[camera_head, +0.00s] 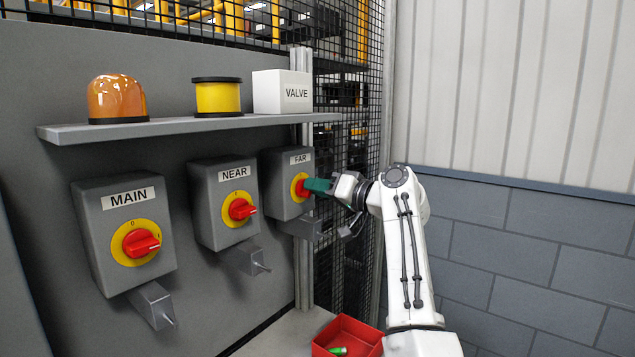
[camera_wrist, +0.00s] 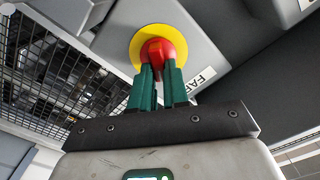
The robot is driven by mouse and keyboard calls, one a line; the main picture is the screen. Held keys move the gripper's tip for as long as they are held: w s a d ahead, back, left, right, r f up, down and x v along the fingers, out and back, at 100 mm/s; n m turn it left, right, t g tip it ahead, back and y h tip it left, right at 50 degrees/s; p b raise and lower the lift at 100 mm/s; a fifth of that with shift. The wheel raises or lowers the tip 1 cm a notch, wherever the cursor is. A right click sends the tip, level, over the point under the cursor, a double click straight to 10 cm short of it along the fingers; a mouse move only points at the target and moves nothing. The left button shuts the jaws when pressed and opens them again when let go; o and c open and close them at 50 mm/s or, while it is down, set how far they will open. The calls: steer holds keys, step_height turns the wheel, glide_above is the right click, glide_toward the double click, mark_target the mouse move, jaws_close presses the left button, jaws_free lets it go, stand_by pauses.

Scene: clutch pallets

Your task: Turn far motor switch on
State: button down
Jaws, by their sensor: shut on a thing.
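The far motor switch is a grey box (camera_head: 278,206) labelled FAR, the rightmost of three on the panel. It has a red knob on a yellow disc (camera_head: 295,187). In the wrist view the red knob (camera_wrist: 158,51) sits in front of the yellow disc (camera_wrist: 136,45). My gripper (camera_head: 308,186) reaches it from the right. In the wrist view its green fingers (camera_wrist: 158,73) are shut on the red knob, one on each side. The fingers hide part of the knob, and its exact angle is hard to tell.
The NEAR switch box (camera_head: 213,202) and MAIN switch box (camera_head: 100,236) are to the left. A shelf (camera_head: 200,126) above holds an orange lamp (camera_head: 117,98), a yellow spool (camera_head: 218,97) and a VALVE box (camera_head: 282,92). A red bin (camera_head: 366,338) is below. Mesh fencing stands behind.

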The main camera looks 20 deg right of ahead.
steer(key=m+p, duration=0.2)
steer(key=m, duration=0.1)
steer(key=m+p, duration=0.1)
steer(key=m, duration=0.2)
steer(key=shift+w+d+m+p, duration=0.15)
steer(key=shift+d+m+p, duration=0.05)
steer(key=shift+m+p, duration=0.15)
steer(key=shift+f+m+p, duration=0.2)
steer(key=shift+m+p, duration=0.45)
steer(key=shift+m, duration=0.35)
steer(key=shift+f+m+p, duration=0.15)
steer(key=shift+m+p, duration=0.5)
steer(key=shift+m, duration=0.3)
steer(key=shift+d+f, duration=0.1)
steer(key=c, duration=1.1)
jaws_free()
steer(key=b+v, duration=0.2)
steer(key=v, duration=0.8)
steer(key=shift+s+d+b, duration=0.2)
steer(key=shift+s+b, duration=0.1)
steer(key=shift+b, duration=0.1)
